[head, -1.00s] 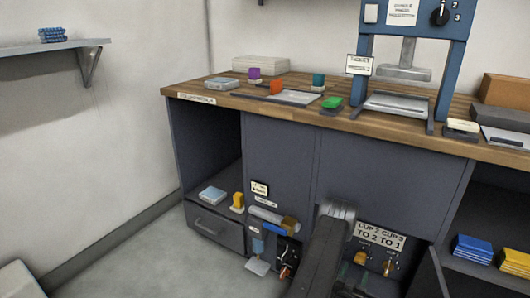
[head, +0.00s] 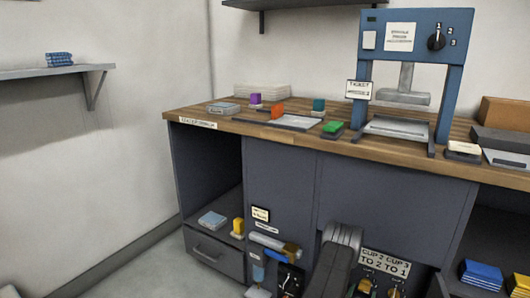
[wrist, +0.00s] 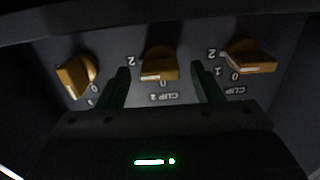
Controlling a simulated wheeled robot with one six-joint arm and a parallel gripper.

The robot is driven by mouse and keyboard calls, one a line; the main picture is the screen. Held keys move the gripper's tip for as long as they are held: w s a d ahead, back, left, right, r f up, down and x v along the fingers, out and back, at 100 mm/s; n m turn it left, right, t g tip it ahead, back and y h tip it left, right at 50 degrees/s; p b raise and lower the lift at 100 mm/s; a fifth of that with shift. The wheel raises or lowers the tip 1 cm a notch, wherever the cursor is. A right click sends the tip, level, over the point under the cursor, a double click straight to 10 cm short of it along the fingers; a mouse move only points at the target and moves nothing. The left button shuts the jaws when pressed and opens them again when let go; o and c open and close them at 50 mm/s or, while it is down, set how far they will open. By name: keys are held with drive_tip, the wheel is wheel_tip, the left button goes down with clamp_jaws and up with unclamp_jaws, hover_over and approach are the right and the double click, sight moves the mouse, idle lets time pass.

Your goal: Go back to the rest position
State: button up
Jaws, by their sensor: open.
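My gripper (wrist: 160,88) shows in the wrist view with its two dark fingers apart and nothing between them. It faces a dark panel with yellow knobs. The middle knob (wrist: 159,64) lies beyond and between the fingertips, above the upside-down label CUP 2. One yellow knob (wrist: 76,75) is to the left of the fingers and another (wrist: 246,56) is to the right. In the head view my arm reaches down in front of the cabinet (head: 385,200); the gripper itself is hidden there. A sign (head: 385,263) reading "CUP 2 CUP 3 TO 2 TO 1" is right of my arm.
A blue press (head: 447,90) stands on the wooden worktop (head: 350,150), among coloured blocks and trays. The lower cabinet holds a grey drawer (head: 214,254) and, at right, blue packs (head: 480,274). A wall shelf (head: 30,73) is at left.

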drive_tip(key=p+v, duration=0.4)
drive_tip(key=v, duration=0.9)
drive_tip(key=b+x, duration=0.5)
drive_tip(key=x, duration=0.9)
drive_tip(key=shift+w+d, duration=0.1)
drive_tip(key=shift+w, duration=0.05)
drive_tip(key=n, duration=0.4)
drive_tip(key=shift+n, duration=0.4)
drive_tip(key=n, duration=0.5)
drive_tip(key=s+a+n+p, duration=0.1)
drive_tip(key=s+a+p, duration=0.2)
drive_tip(key=s+a, duration=0.2)
drive_tip(key=s, duration=0.3)
